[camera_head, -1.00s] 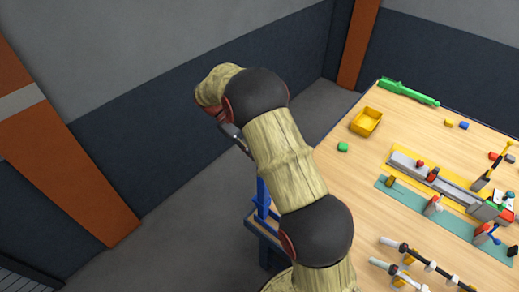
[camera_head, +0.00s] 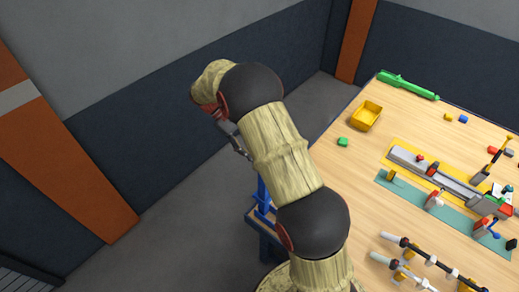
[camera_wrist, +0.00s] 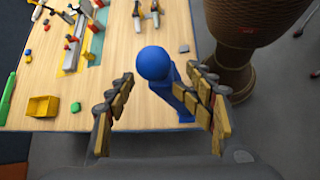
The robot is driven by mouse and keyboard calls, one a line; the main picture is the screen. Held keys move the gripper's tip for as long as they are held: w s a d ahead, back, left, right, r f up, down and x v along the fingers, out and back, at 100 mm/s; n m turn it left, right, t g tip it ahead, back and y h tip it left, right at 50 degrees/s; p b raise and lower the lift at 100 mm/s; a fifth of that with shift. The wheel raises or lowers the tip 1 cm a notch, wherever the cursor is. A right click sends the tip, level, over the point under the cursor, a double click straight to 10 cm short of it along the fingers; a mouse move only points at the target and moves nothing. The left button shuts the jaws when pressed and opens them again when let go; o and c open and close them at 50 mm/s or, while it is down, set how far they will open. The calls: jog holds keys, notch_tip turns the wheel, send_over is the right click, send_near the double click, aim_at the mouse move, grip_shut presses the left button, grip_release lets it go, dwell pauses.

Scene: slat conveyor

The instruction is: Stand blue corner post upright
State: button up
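The blue corner post (camera_wrist: 153,64) shows in the wrist view as a round blue ball with a blue shaft running down to the right, partly behind the right finger. In the head view a blue upright part (camera_head: 262,191) shows at the table's near left corner, partly hidden by my arm. My gripper (camera_wrist: 160,112) is open in the wrist view, its two fingers wide apart on either side of the post. I cannot tell whether the right finger touches the shaft. In the head view my gripper (camera_head: 238,141) hangs above the blue part, mostly hidden by the arm.
The wooden table (camera_head: 335,180) carries a yellow tray (camera_head: 366,116), a green block (camera_head: 343,141), a long green bar (camera_head: 407,86) and a grey rail assembly (camera_head: 430,172). Open floor lies left of the arm in the head view.

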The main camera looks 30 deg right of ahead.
jog(key=v, duration=1.2)
jog(key=shift+s+r, duration=0.2)
jog(key=shift+r, duration=0.05)
jog(key=shift+d, duration=0.1)
notch_tip(320, 180, down, 8)
jog(key=a+t+y, duration=0.1)
jog(key=a+t, duration=0.1)
jog(key=s+a+f+m+t+y+b, duration=0.1)
jog(key=s+a+f+t+y+b, duration=0.1)
jog(key=s+t+b, duration=0.4)
jog(key=s+a+f+m+t+y+b, duration=0.1)
jog(key=s+t+b, duration=0.4)
jog(key=s+b, duration=1.2)
jog(key=s+a+f+y, duration=0.1)
jog(key=s+a+f, duration=0.1)
jog(key=s, duration=0.5)
jog(key=shift+s+a+m+t, duration=0.2)
jog(key=shift+a+m+t, duration=0.1)
jog(key=shift+a+t, duration=0.1)
